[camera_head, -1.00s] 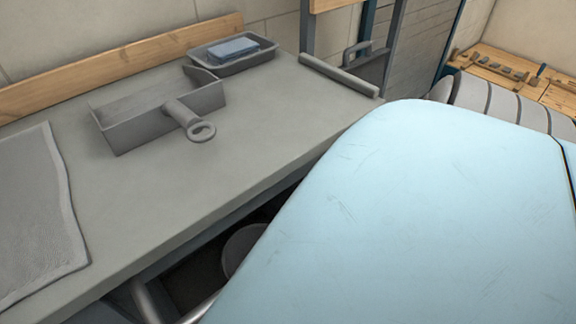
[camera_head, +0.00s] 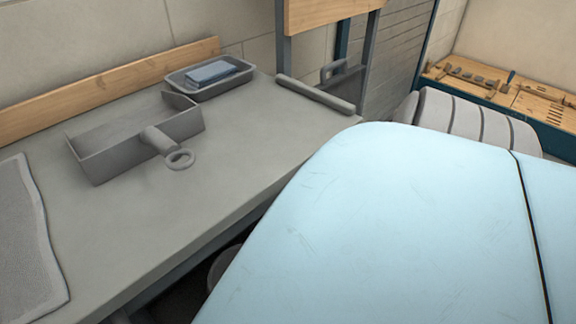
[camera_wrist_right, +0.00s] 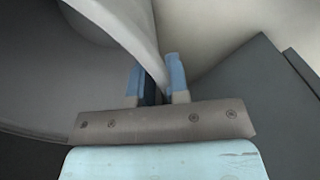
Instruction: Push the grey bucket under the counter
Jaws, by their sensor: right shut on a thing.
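The grey bucket (camera_head: 220,268) shows only as a small piece of rim and wall in the head view, in the dark space below the front edge of the counter (camera_head: 225,150). The counter edge and my own light blue body part hide most of it. In the right wrist view my right gripper (camera_wrist_right: 156,86) has its two blue fingers on either side of the thin, curved bucket wall (camera_wrist_right: 125,22) and is shut on it. My left gripper is in neither view.
On the counter lie a grey open box with a ringed handle (camera_head: 135,140), a tray with a blue block (camera_head: 210,75) and a grey mat (camera_head: 28,240). A grey bar (camera_head: 315,95) lies at the counter's far end. Tools on a wooden bench (camera_head: 490,80) stand at the back right.

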